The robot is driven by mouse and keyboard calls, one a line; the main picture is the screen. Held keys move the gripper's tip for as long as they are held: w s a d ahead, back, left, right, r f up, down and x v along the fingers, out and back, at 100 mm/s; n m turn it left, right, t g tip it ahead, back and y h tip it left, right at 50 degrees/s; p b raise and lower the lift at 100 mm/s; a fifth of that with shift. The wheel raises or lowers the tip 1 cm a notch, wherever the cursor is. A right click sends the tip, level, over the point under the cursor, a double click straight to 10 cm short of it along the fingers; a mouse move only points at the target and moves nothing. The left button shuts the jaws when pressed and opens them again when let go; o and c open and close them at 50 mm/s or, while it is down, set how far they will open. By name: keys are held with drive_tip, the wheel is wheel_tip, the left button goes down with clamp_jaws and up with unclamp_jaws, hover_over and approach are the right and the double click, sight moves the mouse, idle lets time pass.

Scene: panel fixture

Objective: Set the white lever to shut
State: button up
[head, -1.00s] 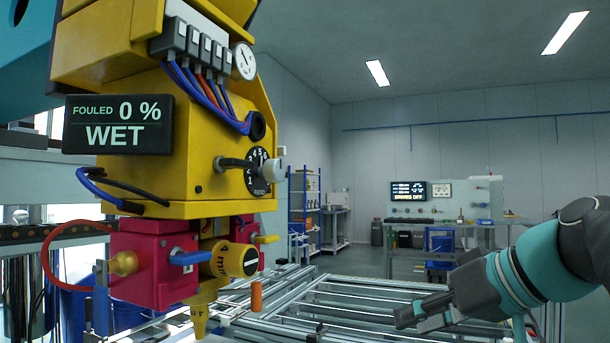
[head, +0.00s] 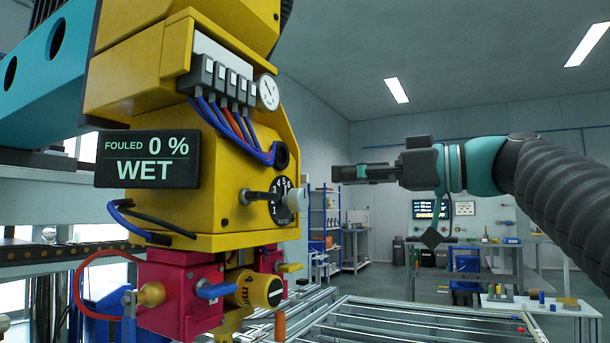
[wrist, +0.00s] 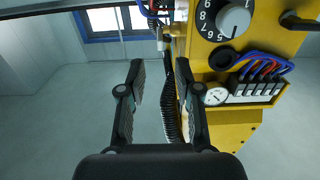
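A yellow machine head (head: 215,150) hangs at the left in the head view. A pale knob (head: 298,198) sits on its numbered dial (head: 280,200); the knob also shows in the wrist view (wrist: 233,20). I cannot make out a clear white lever. My gripper (head: 335,173) is to the right of the machine head, pointing left, a little above the knob in the picture. In the wrist view my gripper (wrist: 160,80) has its fingers apart, with nothing between them.
A black display (head: 148,160) reads "FOULED 0 % WET". Blue and red hoses (head: 235,130) and a gauge (head: 267,92) are on the machine head. A metal frame (head: 390,325) lies below. Benches stand behind, and the air right of the machine is mostly free.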

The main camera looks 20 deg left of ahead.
sight(304, 178)
drive_tip(key=a, duration=0.3)
drive_tip(key=a+p, duration=0.1)
drive_tip(key=a, duration=0.4)
drive_tip(key=shift+w+a, duration=0.3)
drive_tip(key=shift+w, duration=0.05)
clamp_jaws()
